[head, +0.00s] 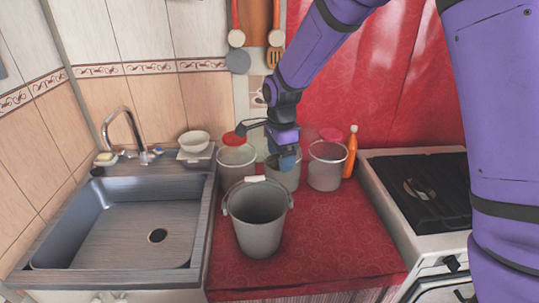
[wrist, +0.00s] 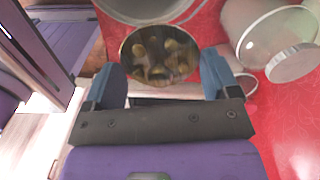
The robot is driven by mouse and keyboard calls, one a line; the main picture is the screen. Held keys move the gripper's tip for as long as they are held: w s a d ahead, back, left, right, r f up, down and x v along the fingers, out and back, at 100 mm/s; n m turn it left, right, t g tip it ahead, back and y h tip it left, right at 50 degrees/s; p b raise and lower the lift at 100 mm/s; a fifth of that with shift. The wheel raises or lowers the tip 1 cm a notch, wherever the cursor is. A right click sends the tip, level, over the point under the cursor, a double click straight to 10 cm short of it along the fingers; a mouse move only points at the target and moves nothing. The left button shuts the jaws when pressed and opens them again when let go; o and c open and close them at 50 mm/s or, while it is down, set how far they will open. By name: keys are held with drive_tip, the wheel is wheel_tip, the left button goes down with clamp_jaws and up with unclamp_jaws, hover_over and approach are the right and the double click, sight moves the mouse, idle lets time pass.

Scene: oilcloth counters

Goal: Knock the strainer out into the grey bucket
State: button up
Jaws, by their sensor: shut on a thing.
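The strainer (wrist: 160,53) shows in the wrist view as a round, dark bowl with brownish lumps in it. It sits between the two blue fingertips of my gripper (wrist: 162,78), which is shut on it. In the head view my gripper (head: 284,157) points down over the middle back pail, and I cannot make out the strainer there. The grey bucket (head: 257,225) stands upright on the red oilcloth, in front of my gripper, with a white grip on its handle. In the wrist view a grey rim (wrist: 150,18) lies just beyond the strainer; I cannot tell which container it belongs to.
Pails stand behind the bucket at left (head: 237,172), middle (head: 284,182) and right (head: 326,174). An orange bottle (head: 351,150) stands by the right pail. A sink (head: 120,230) is at left, a stove (head: 420,190) at right. The oilcloth (head: 325,245) right of the bucket is clear.

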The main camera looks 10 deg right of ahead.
sight(277, 168)
drive_tip(key=s+a+r+m, duration=0.2)
drive_tip(key=s+a+m, duration=0.1)
drive_tip(key=shift+w+d+f+y, duration=0.1)
drive_tip(key=shift+d+f+y, duration=0.1)
drive_tip(key=shift+f+y, duration=1.3)
drive_tip(key=shift+d+f+y, duration=0.15)
drive_tip(key=shift+f+y, duration=1.2)
drive_tip(key=shift+y, duration=0.15)
drive_tip(key=shift+d+f+t+y, duration=0.15)
drive_tip(key=shift+f+y, duration=0.25)
drive_tip(key=shift+y, duration=1.2)
drive_tip(key=shift+d+f+t+y, duration=0.1)
drive_tip(key=shift+d+f+y, duration=0.25)
drive_tip(key=shift+y, duration=1.25)
drive_tip(key=shift+d+f+t+y, duration=0.15)
drive_tip(key=shift+f+y, duration=0.3)
drive_tip(key=shift+y, duration=1.15)
drive_tip(key=shift+r, duration=0.7)
